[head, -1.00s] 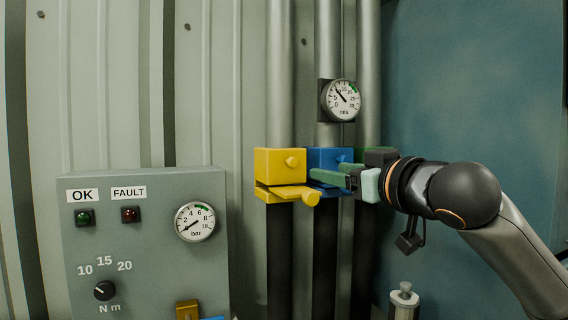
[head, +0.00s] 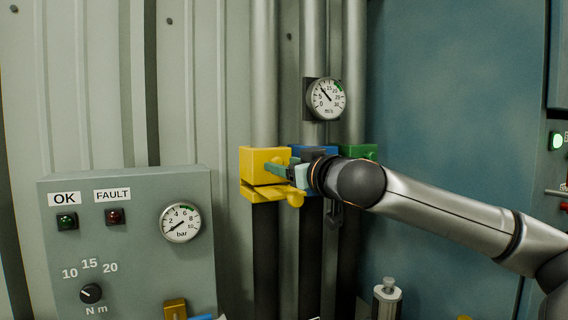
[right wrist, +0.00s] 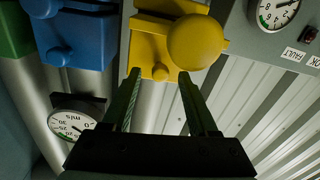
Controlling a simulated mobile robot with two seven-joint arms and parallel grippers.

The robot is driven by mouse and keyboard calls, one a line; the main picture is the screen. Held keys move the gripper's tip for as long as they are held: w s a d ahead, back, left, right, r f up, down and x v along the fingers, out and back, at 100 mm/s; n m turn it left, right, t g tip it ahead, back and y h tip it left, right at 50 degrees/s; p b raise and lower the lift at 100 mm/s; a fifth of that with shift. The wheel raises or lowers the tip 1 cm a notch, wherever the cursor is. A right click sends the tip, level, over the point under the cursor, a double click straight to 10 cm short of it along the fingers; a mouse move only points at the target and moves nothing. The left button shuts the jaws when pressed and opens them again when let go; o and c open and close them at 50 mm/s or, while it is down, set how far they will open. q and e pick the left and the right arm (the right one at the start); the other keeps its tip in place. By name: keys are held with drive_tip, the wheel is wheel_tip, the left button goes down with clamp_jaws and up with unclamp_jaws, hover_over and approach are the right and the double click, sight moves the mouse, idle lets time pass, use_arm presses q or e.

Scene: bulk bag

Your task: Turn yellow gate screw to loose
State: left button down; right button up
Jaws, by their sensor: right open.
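The yellow gate (head: 258,161) is a yellow block on the left pipe, with a lever below it ending in a round knob (head: 296,199). Its small yellow screw (right wrist: 160,72) shows in the right wrist view just ahead of my fingertips, between their lines. The large knob (right wrist: 197,42) is close beside it there. My right gripper (head: 274,170) is in front of the yellow gate; it is open (right wrist: 160,82) with nothing clearly held. Whether the fingers touch the screw cannot be told. My left gripper is not in view.
A blue gate (right wrist: 85,40) and a green gate (head: 358,155) stand beside the yellow one; my wrist partly hides the blue one. A gauge (head: 325,98) is above. A grey panel (head: 130,250) with OK and FAULT lamps, a bar gauge and an N m dial stands at left.

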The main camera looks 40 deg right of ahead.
drive_tip(key=shift+w, duration=0.35)
clamp_jaws()
idle(0.4)
